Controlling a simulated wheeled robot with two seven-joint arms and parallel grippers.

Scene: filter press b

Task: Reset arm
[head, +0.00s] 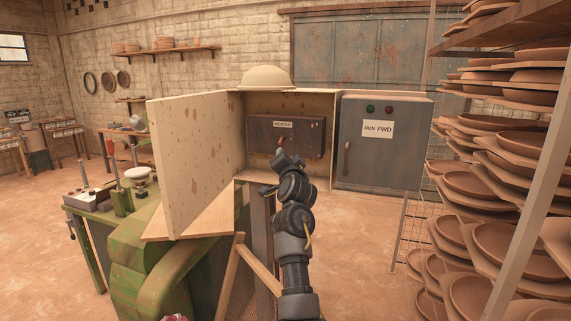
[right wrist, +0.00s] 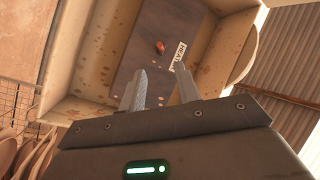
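A dark metal heater box (head: 310,138) with a "HEATER" label is fixed inside an open, stained cream cabinet (head: 338,125). A small red-tipped lever (head: 279,144) sticks out of its front; its red tip also shows in the right wrist view (right wrist: 160,47). The cabinet door (head: 195,150) stands swung open to the left. My right gripper (right wrist: 160,72) points into the cabinet, with the lever ahead of its fingertips and apart from them. Its two fingers are spread with nothing between them.
A grey "RUN FWD" cabinet (head: 360,160) stands right of the heater cabinet. A domed hat (head: 266,77) rests on top. Racks of clay plates (head: 500,190) fill the right side. A green bench (head: 95,205) stands left. Open floor lies between.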

